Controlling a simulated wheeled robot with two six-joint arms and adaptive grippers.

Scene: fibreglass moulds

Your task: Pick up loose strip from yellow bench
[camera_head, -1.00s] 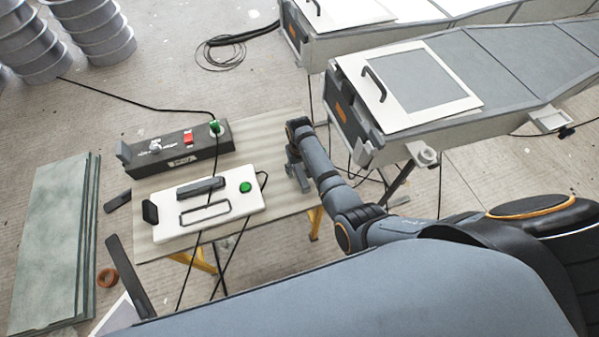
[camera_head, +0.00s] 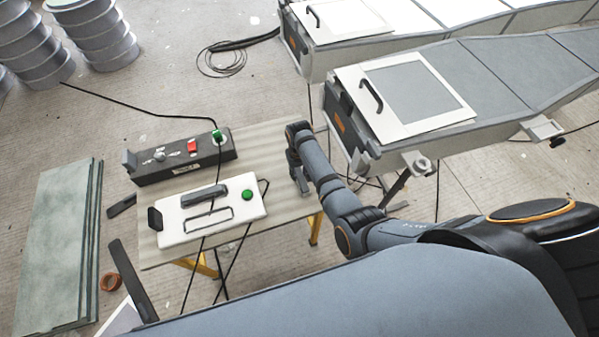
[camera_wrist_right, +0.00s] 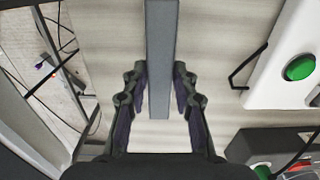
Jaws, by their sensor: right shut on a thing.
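The bench (camera_head: 265,150) has a pale wood-grained top and yellow legs, and stands in the middle of the head view. My right gripper (camera_head: 300,180) is low over the bench's right end. In the right wrist view, a straight grey strip (camera_wrist_right: 161,50) runs lengthwise between the two fingers of the right gripper (camera_wrist_right: 160,95), over the pale bench top. The gripper is shut on it. In the head view the strip is hard to make out at the gripper. I cannot tell whether it touches the bench. My left gripper is not in view.
A white box with a green button (camera_head: 180,222) and a dark switch box (camera_head: 185,157) stand on the bench left of my gripper, with cables hanging down. Long grey moulds (camera_head: 490,75) on stands are close to the right. Grey-green sheets (camera_head: 55,240) are stacked at the left.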

